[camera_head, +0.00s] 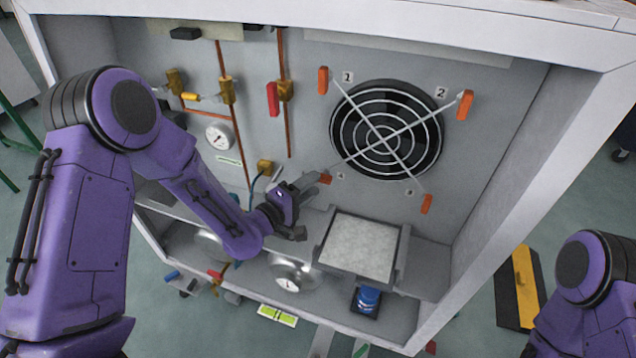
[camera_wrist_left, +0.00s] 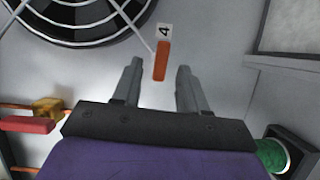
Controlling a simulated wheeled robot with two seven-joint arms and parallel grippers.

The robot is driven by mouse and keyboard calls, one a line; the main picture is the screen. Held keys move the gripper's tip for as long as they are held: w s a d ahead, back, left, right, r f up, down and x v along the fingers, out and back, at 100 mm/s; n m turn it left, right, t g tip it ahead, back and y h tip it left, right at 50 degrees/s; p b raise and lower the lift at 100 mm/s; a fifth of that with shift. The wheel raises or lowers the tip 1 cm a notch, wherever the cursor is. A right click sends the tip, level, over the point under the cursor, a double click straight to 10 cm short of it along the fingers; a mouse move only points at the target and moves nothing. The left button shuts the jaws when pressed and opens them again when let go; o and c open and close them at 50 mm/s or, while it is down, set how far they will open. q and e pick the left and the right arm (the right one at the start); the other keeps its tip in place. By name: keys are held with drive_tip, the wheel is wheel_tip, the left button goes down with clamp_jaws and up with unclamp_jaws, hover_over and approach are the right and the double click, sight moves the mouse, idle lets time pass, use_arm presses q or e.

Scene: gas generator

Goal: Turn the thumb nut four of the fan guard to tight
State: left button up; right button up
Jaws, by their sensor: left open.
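The fan guard (camera_head: 385,128) is a round wire grille over a black fan on the grey panel, with an orange thumb nut at each corner. Thumb nut four (camera_head: 325,179) is at the lower left. In the left wrist view, thumb nut four (camera_wrist_left: 161,62) is a long orange bar beside the printed 4, pointing along the fingers. My left gripper (camera_head: 307,193) is at this nut. In its wrist view the open fingers (camera_wrist_left: 159,68) stand one on each side of the nut, with gaps. My right gripper is out of the picture; only part of my right arm shows.
A square filter panel (camera_head: 360,247) in a dark frame sits right of and below my left gripper. Copper pipes, a red handle (camera_head: 272,99) and a gauge (camera_head: 219,135) are left of the fan. The cabinet's right side wall (camera_head: 525,170) bounds the space.

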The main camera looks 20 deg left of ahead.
sight(321, 180)
use_arm(q)
drive_tip(key=shift+x, duration=1.55)
clamp_jaws()
drive_tip(key=shift+s+d+r+m+g+y+p, duration=0.1)
drive_tip(key=shift+m+g+y+p, duration=0.35)
drive_tip(key=shift+m+y+p, duration=1.1)
drive_tip(key=shift+d+m+g+y+p, duration=0.15)
drive_tip(key=shift+m+g+y+p, duration=0.45)
drive_tip(key=shift+m+p, duration=1.65)
drive_tip(key=shift+d+r+m+g+y+p, duration=0.1)
drive_tip(key=shift+m+g+y+p, duration=0.25)
drive_tip(key=shift+m+y+p, duration=1.55)
drive_tip(key=shift+m+h+b, duration=0.65)
drive_tip(key=shift+m+b, duration=0.1)
drive_tip(key=shift+m, duration=0.05)
